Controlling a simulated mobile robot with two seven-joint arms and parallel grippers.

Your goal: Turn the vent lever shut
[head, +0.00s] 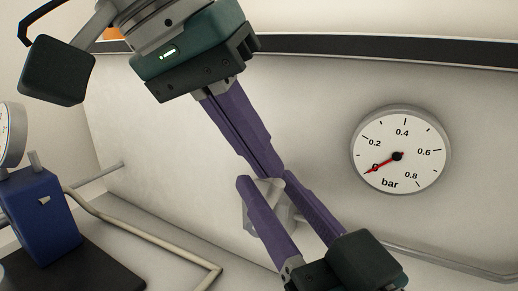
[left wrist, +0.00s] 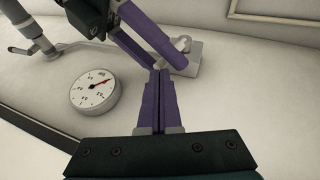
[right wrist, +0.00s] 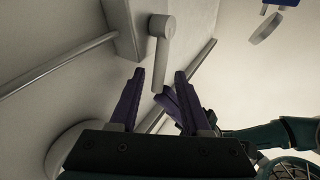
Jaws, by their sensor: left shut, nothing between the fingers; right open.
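The vent lever (right wrist: 160,60) is a pale grey bar on a round pivot, fixed to a grey block (right wrist: 121,28) on the wall. In the right wrist view its free end lies between the fingertips of my open right gripper (right wrist: 158,74); I cannot tell whether they touch it. In the head view my right gripper (head: 266,178) comes from the lower right, and its purple fingers partly hide the block (head: 257,218). My left gripper (head: 268,172) is shut and empty, its tips close to the right gripper's fingers and the block. In the left wrist view (left wrist: 161,72) its fingers are together.
A round pressure gauge (head: 420,160), its red needle near 0 bar, is on the wall to the right. A blue device (head: 42,215) with a dial stands at the left on a dark base. A bent pipe (head: 150,235) runs beside it. Both arms crowd the lever.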

